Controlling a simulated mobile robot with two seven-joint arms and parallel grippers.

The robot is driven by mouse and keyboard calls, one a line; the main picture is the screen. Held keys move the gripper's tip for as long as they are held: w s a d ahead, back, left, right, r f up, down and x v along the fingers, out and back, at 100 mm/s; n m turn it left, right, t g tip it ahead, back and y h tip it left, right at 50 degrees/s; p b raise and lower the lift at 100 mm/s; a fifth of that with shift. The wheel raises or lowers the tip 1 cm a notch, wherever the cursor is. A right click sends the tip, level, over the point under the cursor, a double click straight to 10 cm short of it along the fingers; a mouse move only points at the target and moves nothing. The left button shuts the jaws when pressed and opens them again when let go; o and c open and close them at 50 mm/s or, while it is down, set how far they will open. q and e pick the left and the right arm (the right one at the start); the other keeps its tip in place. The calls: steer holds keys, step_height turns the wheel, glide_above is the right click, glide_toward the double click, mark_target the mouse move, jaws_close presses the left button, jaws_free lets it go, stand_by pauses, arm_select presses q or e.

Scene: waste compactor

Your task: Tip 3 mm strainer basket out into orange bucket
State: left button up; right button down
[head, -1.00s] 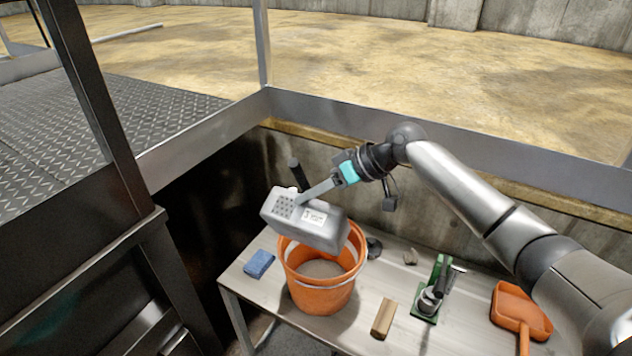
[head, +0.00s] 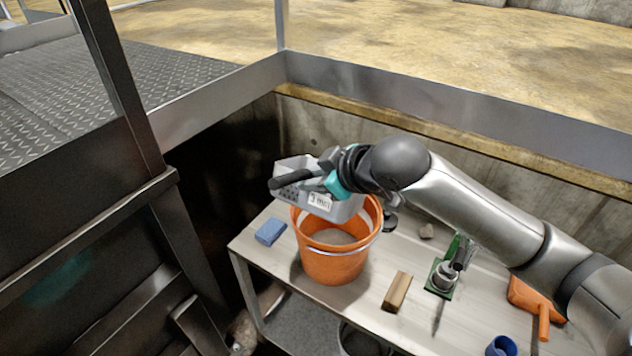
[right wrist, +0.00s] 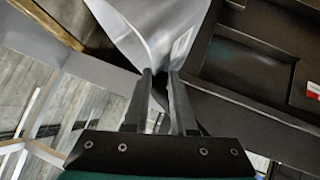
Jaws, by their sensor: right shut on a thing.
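The grey strainer basket (head: 345,209), with a "3 mm" label and a patch of round holes, is in the air over the back left part of the orange bucket (head: 333,265). My right gripper (head: 328,181) is shut on the basket, though the arm hides part of the hold. In the right wrist view the fingers (right wrist: 160,82) close at a smooth grey surface of the basket (right wrist: 150,30). The bucket stands upright on the bench with grey matter inside. The basket's inside is hard to make out. My left gripper is out of view.
The bench (head: 290,265) also holds a blue sponge (head: 270,232), a wooden block (head: 397,291), a green-based tool (head: 444,277), an orange scoop (head: 535,300) and a blue cup (head: 501,346). A concrete wall stands behind and a dark metal frame (head: 150,190) at left.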

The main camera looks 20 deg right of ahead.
mark_target(309, 199)
steer(key=shift+s+a+f+n+t+h+b, duration=0.1)
steer(key=shift+a+f+n+t+h+b, duration=0.05)
steer(key=shift+f+n+t+h+b, duration=0.45)
steer(key=shift+a+f+n+t+h+b, duration=0.1)
steer(key=shift+f+n+t+h+b, duration=0.3)
steer(key=shift+f+n+t+b, duration=0.4)
steer(key=shift+s+r+b, duration=0.1)
steer(key=shift+r+b, duration=0.1)
steer(key=shift+b, duration=0.2)
steer(key=b, duration=0.6)
steer(key=s+f+m+h+b, duration=0.1)
steer(key=b, duration=0.6)
steer(key=shift+a+f, duration=0.1)
steer(key=shift+a, duration=0.1)
steer(key=shift+s+b, duration=0.3)
steer(key=shift+b, duration=0.4)
